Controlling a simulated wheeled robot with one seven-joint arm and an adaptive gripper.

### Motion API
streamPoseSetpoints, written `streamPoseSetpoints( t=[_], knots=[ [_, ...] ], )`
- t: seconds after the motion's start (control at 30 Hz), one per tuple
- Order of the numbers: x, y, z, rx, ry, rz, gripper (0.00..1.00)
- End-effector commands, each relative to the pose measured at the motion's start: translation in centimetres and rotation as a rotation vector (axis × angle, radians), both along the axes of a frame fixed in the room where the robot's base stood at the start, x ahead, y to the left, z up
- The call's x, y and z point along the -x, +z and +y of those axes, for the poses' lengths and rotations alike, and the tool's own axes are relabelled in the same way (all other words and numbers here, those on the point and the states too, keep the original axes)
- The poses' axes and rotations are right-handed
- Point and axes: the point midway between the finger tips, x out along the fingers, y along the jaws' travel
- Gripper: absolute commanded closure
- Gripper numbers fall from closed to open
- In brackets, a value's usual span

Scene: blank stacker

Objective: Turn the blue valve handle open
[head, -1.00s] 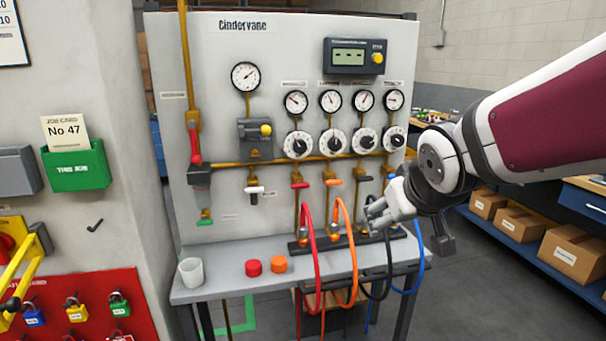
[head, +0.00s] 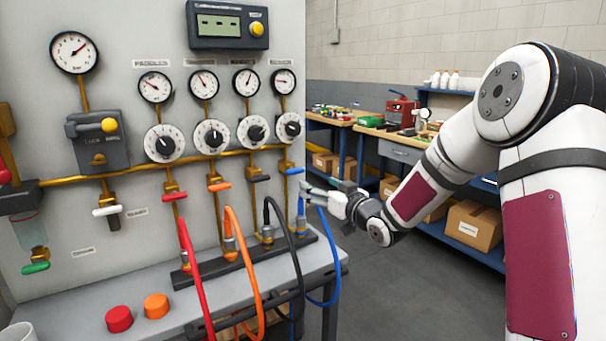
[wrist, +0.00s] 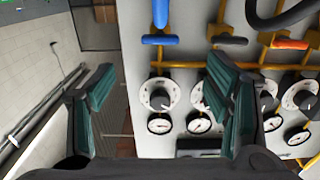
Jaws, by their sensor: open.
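The blue valve handle (head: 294,171) sits on the rightmost brass pipe of the panel, below the last regulator dial. It lies crosswise to its vertical pipe. In the wrist view, which is upside down, the blue handle (wrist: 160,40) appears at top centre, across the picture gap between my fingers. My gripper (head: 306,192) is open and empty, just below and right of the handle in the head view. In the wrist view my gripper (wrist: 158,68) has its two green-padded fingers wide apart. I see no contact with the handle.
Black (head: 260,178), orange (head: 219,187) and red (head: 174,196) handles stand in a row to the left. A blue hose (head: 325,250) hangs beneath the blue handle, with a black hose (head: 290,240) beside it. The floor right of the bench is open.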

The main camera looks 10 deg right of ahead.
Motion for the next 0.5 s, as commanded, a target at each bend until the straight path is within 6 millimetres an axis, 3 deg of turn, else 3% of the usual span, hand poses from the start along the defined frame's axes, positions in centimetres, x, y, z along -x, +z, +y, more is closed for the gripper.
streamPoseSetpoints(
  t=[0.17,0.5],
  knots=[
    [-2.0,0.0,0.8,-0.001,0.002,-0.003,0.28],
    [-8.3,-0.1,2.8,-0.001,0.001,-0.001,0.28]
  ],
)
